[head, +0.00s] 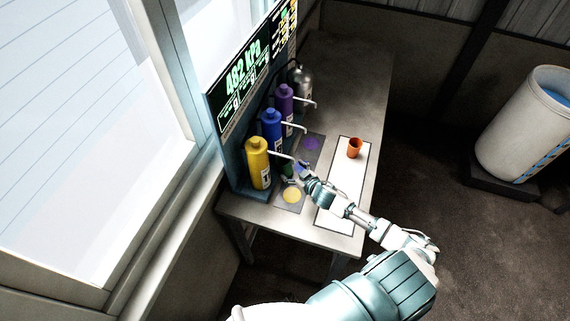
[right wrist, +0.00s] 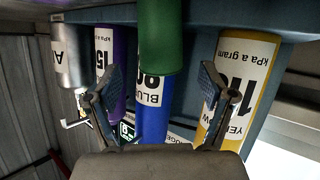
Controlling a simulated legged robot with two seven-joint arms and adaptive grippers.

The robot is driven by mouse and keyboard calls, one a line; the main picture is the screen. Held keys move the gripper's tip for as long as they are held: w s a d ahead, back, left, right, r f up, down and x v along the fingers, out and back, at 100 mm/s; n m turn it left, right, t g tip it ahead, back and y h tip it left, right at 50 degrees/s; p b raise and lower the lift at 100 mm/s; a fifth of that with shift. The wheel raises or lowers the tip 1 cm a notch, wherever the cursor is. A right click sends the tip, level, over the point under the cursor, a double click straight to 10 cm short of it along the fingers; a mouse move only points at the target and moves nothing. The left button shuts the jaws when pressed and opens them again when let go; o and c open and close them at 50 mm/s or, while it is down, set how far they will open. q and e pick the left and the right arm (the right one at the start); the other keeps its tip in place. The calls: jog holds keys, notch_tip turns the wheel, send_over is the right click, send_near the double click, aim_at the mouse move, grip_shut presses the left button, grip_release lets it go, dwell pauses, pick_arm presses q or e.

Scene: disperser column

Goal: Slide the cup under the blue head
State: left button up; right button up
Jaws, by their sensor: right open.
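The blue head (head: 272,131) is a blue bottle with a pale spout, between the yellow and purple ones. It also shows in the right wrist view (right wrist: 153,118). A green cup (head: 287,170) stands in front of the bottles, mostly hidden by my right gripper (head: 302,169). In the right wrist view the green cup (right wrist: 163,38) overlaps the blue bottle, and my right gripper (right wrist: 160,82) has its two fingers spread, one on each side of the cup's line. I cannot tell whether they touch it. An orange cup (head: 355,148) stands on the white mat. My left gripper is out of view.
The yellow bottle (head: 257,160), purple bottle (head: 285,103) and silver bottle (head: 302,78) stand in the same row, with spouts over the table (head: 340,85). Yellow (head: 291,195) and purple (head: 311,144) spots mark the table. The white mat (head: 347,180) lies right of them.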

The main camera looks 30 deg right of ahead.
aim_at(288, 167)
jog(key=x, duration=0.5)
jog(key=shift+w+a+f, duration=0.1)
jog(key=shift+w+a, duration=0.05)
jog(key=shift+w, duration=0.15)
jog(key=shift+w+f, duration=0.25)
jog(key=shift+w, duration=0.25)
jog(key=c, duration=1.3)
